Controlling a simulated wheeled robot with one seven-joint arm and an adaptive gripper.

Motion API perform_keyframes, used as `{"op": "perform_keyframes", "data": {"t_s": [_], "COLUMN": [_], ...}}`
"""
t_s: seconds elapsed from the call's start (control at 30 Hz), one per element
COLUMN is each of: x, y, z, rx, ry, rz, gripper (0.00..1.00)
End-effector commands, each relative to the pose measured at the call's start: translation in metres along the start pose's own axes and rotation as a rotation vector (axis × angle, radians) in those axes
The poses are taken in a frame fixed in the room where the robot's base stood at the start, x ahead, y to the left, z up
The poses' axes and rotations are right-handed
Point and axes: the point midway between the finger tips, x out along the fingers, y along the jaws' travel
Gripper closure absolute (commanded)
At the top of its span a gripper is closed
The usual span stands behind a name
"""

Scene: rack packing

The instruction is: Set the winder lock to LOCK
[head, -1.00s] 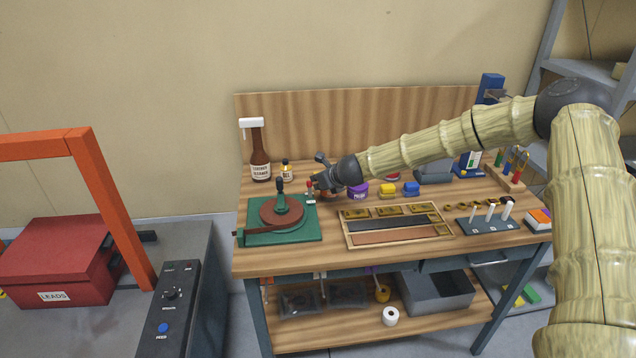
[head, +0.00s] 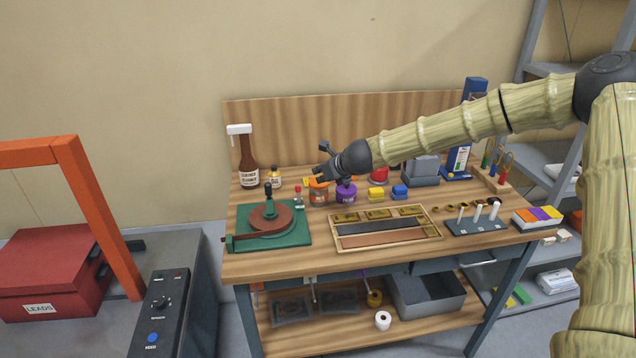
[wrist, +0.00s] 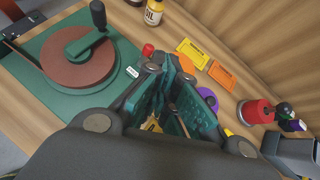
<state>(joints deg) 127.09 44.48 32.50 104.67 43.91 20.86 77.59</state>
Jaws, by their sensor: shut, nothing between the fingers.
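The winder stands at the bench's left: a green base (head: 298,238) with a red-brown disc (head: 284,222) and a black-handled crank (head: 268,190). A small red-knobbed lever (head: 298,189), which looks like the winder lock, stands at the base's back right corner. Its red knob (wrist: 148,49) shows in the wrist view beside a small white label (wrist: 132,72), too small to read. Which position the lever is in I cannot tell. My gripper (head: 322,164) is shut and empty, above and right of the lever, apart from it. In the wrist view its teal fingers (wrist: 171,76) meet just right of the knob.
A spray bottle (head: 248,168) and an oil bottle (head: 274,178) stand behind the winder. A wooden tray (head: 434,236) lies front centre. Free bench top lies in front of the winder.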

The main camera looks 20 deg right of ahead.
Motion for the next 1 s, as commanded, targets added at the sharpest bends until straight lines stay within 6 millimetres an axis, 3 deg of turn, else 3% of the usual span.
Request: {"op": "perform_keyframes", "data": {"t_s": [0.4,1.0], "x": [-0.029,-0.034], "y": [-0.008,-0.009], "z": [0.016,0.018], "rx": [0.0,0.0], "ry": [0.0,0.0], "rz": [0.0,-0.001], "gripper": [1.0,1.0]}}
